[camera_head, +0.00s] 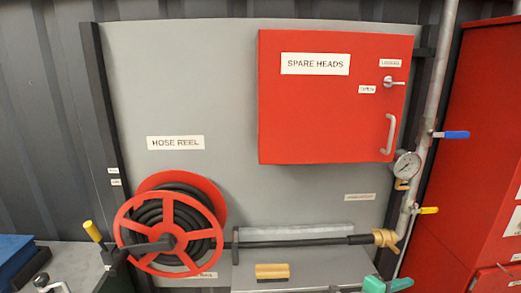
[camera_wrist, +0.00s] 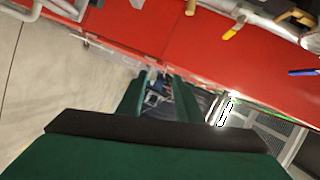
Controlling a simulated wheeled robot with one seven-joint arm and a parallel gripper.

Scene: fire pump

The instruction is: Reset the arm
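My gripper (camera_wrist: 159,82) shows in the wrist view as a dark green body with two dark green fingers. The fingers stand apart with a gap between them, and nothing is held. Small blue and dark items show through the gap, farther off and too small to make out. Beyond the fingers are red cabinet surfaces (camera_wrist: 128,38) and pale floor (camera_wrist: 65,85). In the head view a teal-green piece (camera_head: 388,285) is cut off at the bottom right; I cannot tell whether it is my gripper.
In the head view a red SPARE HEADS cabinet (camera_head: 330,115) hangs shut on a grey panel. Below are a hose reel (camera_head: 168,225), a brass-ended nozzle (camera_head: 384,238) and a yellow block (camera_head: 272,271). A pipe with a gauge (camera_head: 407,165) and blue (camera_head: 455,135) and yellow (camera_head: 428,210) valve levers stands right.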

